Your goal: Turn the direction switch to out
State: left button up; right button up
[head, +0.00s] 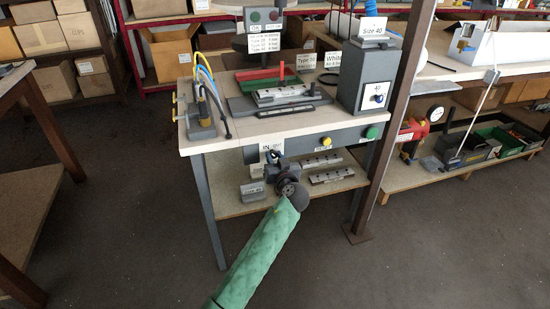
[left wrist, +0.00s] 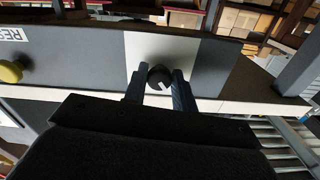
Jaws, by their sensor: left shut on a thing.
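The direction switch is a small black round knob (left wrist: 158,74) on a light plate (left wrist: 196,46) in the left wrist view. It has a pale mark or notch near its lower right edge. In the head view, the IN/OUT label (head: 271,145) shows on the bench's front panel, and my gripper hides the knob below it. My left gripper (head: 274,158), on the green-sleeved arm, is at this panel. In the left wrist view its two dark fingers (left wrist: 160,88) are shut on the knob, one on each side. Which word the knob points to, I cannot tell. My right gripper is not in view.
A yellow button (head: 326,141) and a green button (head: 371,132) sit on the same panel to the right. The bench top (head: 210,143) holds hoses, a fixture and a grey box (head: 368,75). A brown post (head: 394,110) stands at the right. Floor in front is clear.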

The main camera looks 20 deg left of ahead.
pick_arm(q)
jog(key=m+p, duration=0.1)
jog(key=m, duration=0.2)
jog(key=shift+r, duration=0.1)
jog(key=m+p, duration=0.2)
jog(key=m, duration=0.3)
jog(key=shift+r, duration=0.1)
jog(key=m+p, duration=0.3)
jog(key=m, duration=0.1)
jog(key=m+p, duration=0.2)
jog(key=m, duration=0.2)
jog(key=shift+m+p, duration=0.3)
jog(key=shift+p, duration=0.1)
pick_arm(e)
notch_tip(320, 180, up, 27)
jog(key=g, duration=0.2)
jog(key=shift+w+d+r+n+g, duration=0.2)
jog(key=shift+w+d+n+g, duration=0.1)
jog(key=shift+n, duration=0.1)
pick_arm(q)
jog(key=o, duration=1)
jog(key=shift+s, duration=0.1)
